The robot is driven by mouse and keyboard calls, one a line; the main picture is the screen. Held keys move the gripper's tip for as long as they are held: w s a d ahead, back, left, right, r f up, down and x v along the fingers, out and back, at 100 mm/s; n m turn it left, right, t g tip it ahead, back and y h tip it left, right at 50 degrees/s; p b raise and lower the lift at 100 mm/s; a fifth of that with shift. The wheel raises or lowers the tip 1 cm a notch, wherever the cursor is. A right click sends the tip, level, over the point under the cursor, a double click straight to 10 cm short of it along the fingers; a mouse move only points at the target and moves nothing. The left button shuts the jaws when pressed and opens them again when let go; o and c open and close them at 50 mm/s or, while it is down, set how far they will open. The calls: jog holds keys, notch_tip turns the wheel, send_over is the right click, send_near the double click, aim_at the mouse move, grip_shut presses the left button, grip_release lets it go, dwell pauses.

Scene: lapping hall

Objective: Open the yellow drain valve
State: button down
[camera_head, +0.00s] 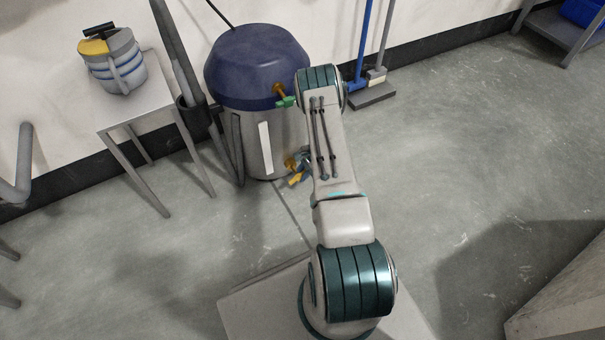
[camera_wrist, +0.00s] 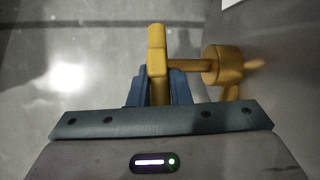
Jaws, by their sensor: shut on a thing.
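The yellow drain valve (camera_head: 290,163) sits low on the front of a steel tank with a dark blue lid (camera_head: 257,68). In the wrist view its round body (camera_wrist: 222,65) is at the right, against the grey tank wall, and its yellow handle (camera_wrist: 157,45) sticks up between the jaws. My gripper (camera_wrist: 158,93) is shut on the handle, with a blue finger on either side. In the head view my arm hides most of the gripper. The handle's lower end is hidden between the fingers.
Higher on the tank is another valve with a green handle (camera_head: 286,101). A small table (camera_head: 130,108) holding a grey and yellow container (camera_head: 112,62) stands left of the tank. A blue-handled broom (camera_head: 362,45) leans behind.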

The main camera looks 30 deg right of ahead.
jog(key=shift+r, duration=0.1)
jog(key=shift+a+r+h+p, duration=0.15)
jog(key=shift+h+p, duration=0.25)
jog(key=shift+h, duration=0.6)
jog(key=shift+a+r+h, duration=0.1)
jog(key=shift+h, duration=0.95)
jog(key=shift+a+r+h, duration=0.1)
jog(key=shift+h, duration=0.95)
jog(key=c, duration=1.3)
grip_release()
jog(key=shift+c, duration=0.2)
jog(key=shift+r, duration=0.1)
notch_tip(320, 180, up, 13)
jog(key=s+a+p, duration=0.2)
jog(key=p, duration=0.3)
jog(key=shift+r+p, duration=0.15)
jog(key=shift+p, duration=0.2)
